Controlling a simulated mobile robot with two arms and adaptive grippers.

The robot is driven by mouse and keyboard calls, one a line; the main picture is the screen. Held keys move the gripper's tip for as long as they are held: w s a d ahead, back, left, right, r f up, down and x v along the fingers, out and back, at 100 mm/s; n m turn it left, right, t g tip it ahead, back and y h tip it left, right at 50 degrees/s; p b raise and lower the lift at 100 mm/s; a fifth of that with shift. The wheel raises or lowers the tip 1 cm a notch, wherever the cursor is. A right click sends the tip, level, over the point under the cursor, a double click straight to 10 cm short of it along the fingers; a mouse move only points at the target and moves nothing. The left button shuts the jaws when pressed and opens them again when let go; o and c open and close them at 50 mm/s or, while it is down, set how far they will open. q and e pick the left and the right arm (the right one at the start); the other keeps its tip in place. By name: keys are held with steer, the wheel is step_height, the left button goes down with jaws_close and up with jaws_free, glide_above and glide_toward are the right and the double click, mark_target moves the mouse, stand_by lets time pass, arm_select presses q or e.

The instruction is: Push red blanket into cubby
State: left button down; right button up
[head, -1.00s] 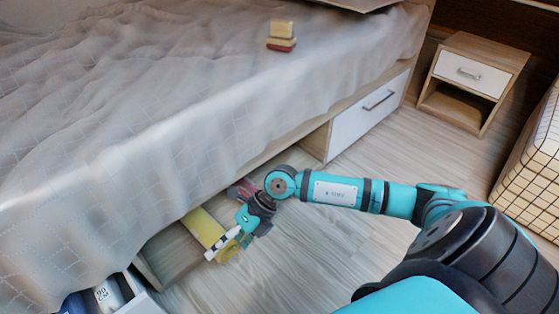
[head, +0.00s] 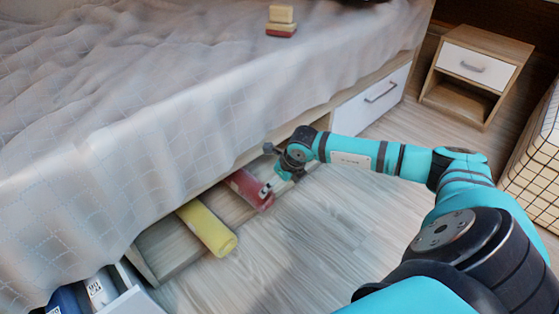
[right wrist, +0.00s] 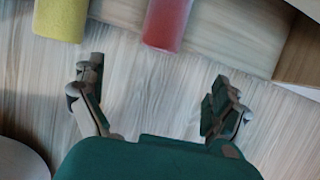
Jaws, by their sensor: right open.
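The red blanket (head: 246,187) is a roll lying partly in the open cubby (head: 172,252) under the bed, its near end sticking out over the floor. It also shows at the top of the right wrist view (right wrist: 167,22). The blanket's far end is hidden under the bed. My left gripper is not in view.
A yellow roll (head: 208,228) sticks out of the cubby left of the red one. An open drawer with bottles (head: 98,290) is at lower left. A white drawer front (head: 370,103), a nightstand (head: 477,70) and a grid-patterned basket (head: 535,150) stand right. The middle floor is clear.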

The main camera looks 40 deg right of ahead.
steer(key=b, duration=0.4)
glide_above(268, 199)
steer(key=s, duration=0.3)
step_height(268, 199, down, 7)
steer(key=b+x, duration=0.3)
steer(key=x, duration=0.1)
steer(key=b+x, duration=0.3)
steer(key=x, duration=0.1)
steer(key=shift+w+d+f, duration=0.1)
steer(key=shift+w+f, duration=0.05)
steer(key=shift+w, duration=0.2)
steer(key=shift+w+f+b, duration=0.25)
steer(key=shift+f+b, duration=0.15)
steer(key=shift+b, duration=0.2)
steer(key=c, duration=1.1)
steer(key=shift+c, duration=0.5)
